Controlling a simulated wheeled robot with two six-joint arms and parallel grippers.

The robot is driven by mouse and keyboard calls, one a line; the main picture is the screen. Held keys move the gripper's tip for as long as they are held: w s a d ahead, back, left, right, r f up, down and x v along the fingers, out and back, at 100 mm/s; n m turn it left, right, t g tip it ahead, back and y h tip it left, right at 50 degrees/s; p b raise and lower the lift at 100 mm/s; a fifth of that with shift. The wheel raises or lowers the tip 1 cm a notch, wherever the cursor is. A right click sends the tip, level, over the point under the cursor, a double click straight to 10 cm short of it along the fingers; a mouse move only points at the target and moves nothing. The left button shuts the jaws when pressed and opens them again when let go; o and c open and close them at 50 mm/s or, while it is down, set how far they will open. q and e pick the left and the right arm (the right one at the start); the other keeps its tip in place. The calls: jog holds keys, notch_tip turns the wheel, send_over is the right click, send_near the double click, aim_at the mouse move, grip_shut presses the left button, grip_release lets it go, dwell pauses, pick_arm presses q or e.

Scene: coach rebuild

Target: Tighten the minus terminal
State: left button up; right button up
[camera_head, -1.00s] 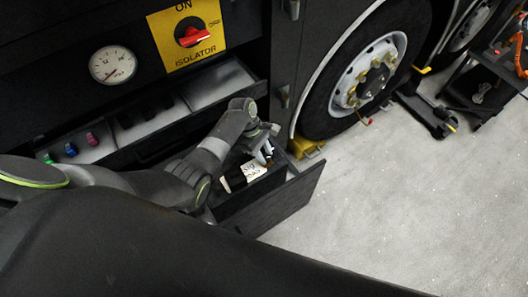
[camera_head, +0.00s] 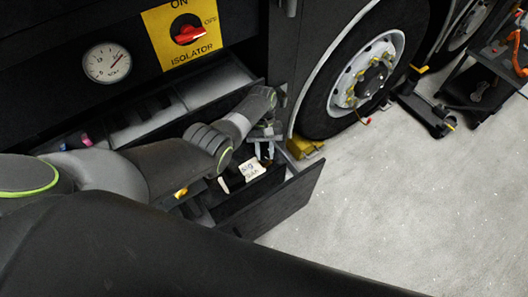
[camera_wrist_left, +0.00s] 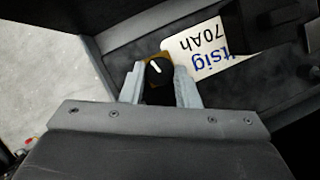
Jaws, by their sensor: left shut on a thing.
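A battery with a white label (camera_head: 251,169) sits in the open drawer; the label also shows in the wrist view (camera_wrist_left: 212,48), reading "70Ah". In the wrist view a round black knob (camera_wrist_left: 157,72) with a white line sits over a brass-coloured piece (camera_wrist_left: 151,57). My left gripper (camera_head: 263,151) reaches down over the battery. In the wrist view its two pale fingers (camera_wrist_left: 159,84) are shut on the knob, one on each side. No minus mark is readable. My right gripper is not in view.
The drawer front (camera_head: 275,205) stands out over the floor. A red isolator switch (camera_head: 190,34) and a gauge (camera_head: 107,63) are on the panel above. A wheel (camera_head: 365,75) with a yellow chock (camera_head: 306,147) is to the right. Pale floor at right is mostly clear.

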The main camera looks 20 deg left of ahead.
pick_arm(q)
jog(key=shift+d+m+y, duration=0.1)
jog(key=shift+m+y, duration=0.5)
jog(key=shift+m, duration=0.9)
jog(key=o, duration=1)
jog(key=shift+c, duration=0.2)
jog(key=d+b+v, duration=0.1)
jog(key=v, duration=1.6)
jog(key=shift+w+a, duration=0.3)
jog(key=shift+a, duration=0.1)
